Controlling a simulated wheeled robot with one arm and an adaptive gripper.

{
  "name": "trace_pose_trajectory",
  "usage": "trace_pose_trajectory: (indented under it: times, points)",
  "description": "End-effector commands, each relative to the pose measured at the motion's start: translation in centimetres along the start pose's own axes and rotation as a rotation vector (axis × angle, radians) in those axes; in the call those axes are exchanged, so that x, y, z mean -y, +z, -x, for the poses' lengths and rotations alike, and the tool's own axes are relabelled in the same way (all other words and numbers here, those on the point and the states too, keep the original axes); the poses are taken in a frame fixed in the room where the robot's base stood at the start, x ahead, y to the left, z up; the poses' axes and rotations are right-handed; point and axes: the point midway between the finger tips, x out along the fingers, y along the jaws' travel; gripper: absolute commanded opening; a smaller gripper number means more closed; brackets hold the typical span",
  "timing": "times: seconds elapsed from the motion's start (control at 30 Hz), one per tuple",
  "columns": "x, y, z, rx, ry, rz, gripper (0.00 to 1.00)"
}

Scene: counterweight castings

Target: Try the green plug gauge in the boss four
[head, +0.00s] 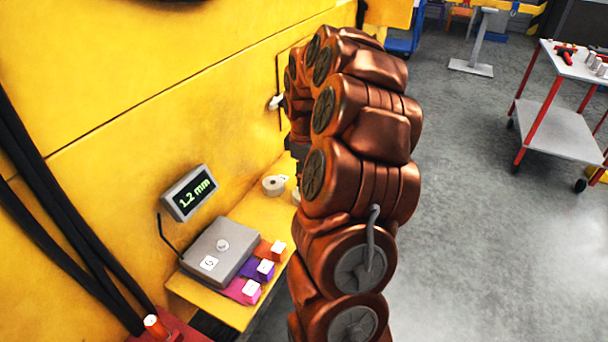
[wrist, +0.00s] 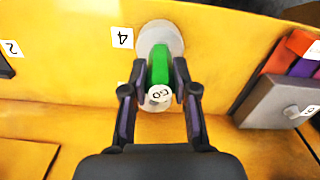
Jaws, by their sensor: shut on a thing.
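In the wrist view my gripper (wrist: 159,70) is shut on the green plug gauge (wrist: 160,66), a green body with a white end marked GO. The gauge points at boss four (wrist: 171,33), a round grey face on the yellow casting with a white label 4 (wrist: 122,37) to its left. The gauge's far end overlaps the boss face in the view. I cannot tell whether its tip is inside the bore, which is hidden behind the gauge.
A grey box (head: 218,248) sits on a yellow ledge beside pink, purple and orange pads (head: 262,269) with white-topped items. A display (head: 189,193) reads 1.2 mm. A label 2 (wrist: 10,47) shows left. A cart (head: 560,130) stands on open floor.

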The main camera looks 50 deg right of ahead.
Motion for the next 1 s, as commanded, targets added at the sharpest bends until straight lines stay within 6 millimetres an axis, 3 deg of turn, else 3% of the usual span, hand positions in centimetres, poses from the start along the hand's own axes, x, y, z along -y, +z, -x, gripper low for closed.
trace_pose_trajectory:
  times: [0.07,0.1,0.37,0.77,1.0]
  points:
    - [0.0,0.0,0.0,0.000,0.001,0.000,0.00]
    - [0.0,0.0,0.0,0.000,0.000,0.000,0.30]
    - [0.0,0.0,0.0,0.000,0.000,0.000,0.57]
    - [-0.1,0.0,0.5,-0.001,0.003,0.000,0.57]
    - [-0.1,-0.1,4.0,-0.002,0.004,0.002,0.57]
